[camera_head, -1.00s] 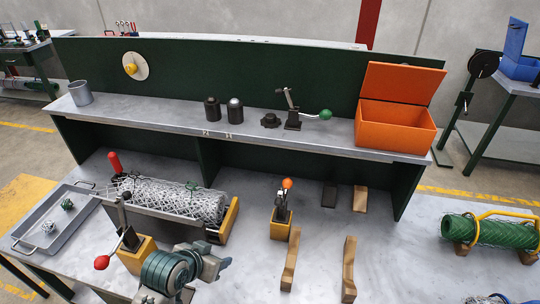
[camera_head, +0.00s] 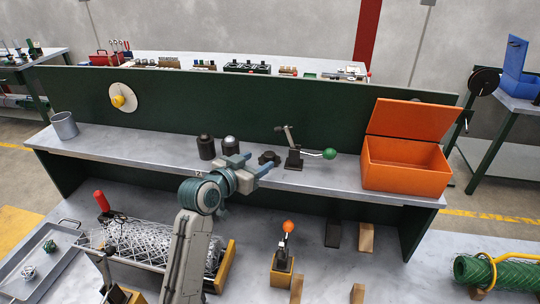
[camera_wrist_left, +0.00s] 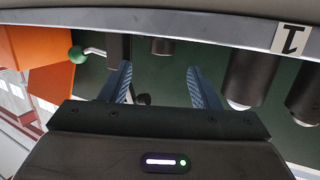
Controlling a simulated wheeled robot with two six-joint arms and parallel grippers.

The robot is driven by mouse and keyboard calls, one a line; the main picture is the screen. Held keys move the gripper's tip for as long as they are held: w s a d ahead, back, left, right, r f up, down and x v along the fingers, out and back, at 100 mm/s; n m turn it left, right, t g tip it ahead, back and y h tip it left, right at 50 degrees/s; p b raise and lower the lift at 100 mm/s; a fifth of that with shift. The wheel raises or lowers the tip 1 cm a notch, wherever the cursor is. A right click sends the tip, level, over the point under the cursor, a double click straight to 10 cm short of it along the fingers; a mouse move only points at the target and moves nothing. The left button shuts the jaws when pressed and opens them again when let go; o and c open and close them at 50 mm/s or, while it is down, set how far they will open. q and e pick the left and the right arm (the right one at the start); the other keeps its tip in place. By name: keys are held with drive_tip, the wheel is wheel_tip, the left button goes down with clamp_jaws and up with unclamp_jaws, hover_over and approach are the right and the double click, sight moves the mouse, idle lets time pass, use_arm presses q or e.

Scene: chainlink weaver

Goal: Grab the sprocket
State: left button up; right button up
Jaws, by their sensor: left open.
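The sprocket (camera_head: 268,158) is a small, dark, toothed piece on the grey shelf, between the silver-topped dark cylinder (camera_head: 230,145) and the toggle clamp (camera_head: 293,158) with the green knob. My left gripper (camera_head: 256,168) is open and empty, at the shelf's front edge, just before and left of the sprocket. In the left wrist view, which is upside down, the sprocket (camera_wrist_left: 162,46) shows as a short dark shape beyond and between the open blue fingers (camera_wrist_left: 158,72). I cannot tell any contact. My right gripper is not in view.
Another dark cylinder (camera_head: 205,147) stands left of the silver-topped one. An orange open box (camera_head: 405,168) is at the shelf's right, a grey cup (camera_head: 64,125) at its left. A green back panel (camera_head: 330,110) rises behind. An orange-knobbed clamp (camera_head: 283,265) stands below.

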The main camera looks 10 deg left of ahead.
sight(267, 155)
use_arm(q)
drive_tip(key=p+x, duration=0.3)
drive_tip(key=x, duration=0.2)
drive_tip(key=shift+a, duration=0.15)
drive_tip(key=shift+w+f, duration=0.15)
drive_tip(key=shift+w, duration=0.1)
drive_tip(key=shift+w+d+f, duration=0.15)
drive_tip(key=shift+w+d, duration=0.05)
drive_tip(key=shift+a, duration=0.1)
drive_tip(key=shift+c, duration=1.4)
drive_tip(key=shift+s, duration=0.1)
clamp_jaws()
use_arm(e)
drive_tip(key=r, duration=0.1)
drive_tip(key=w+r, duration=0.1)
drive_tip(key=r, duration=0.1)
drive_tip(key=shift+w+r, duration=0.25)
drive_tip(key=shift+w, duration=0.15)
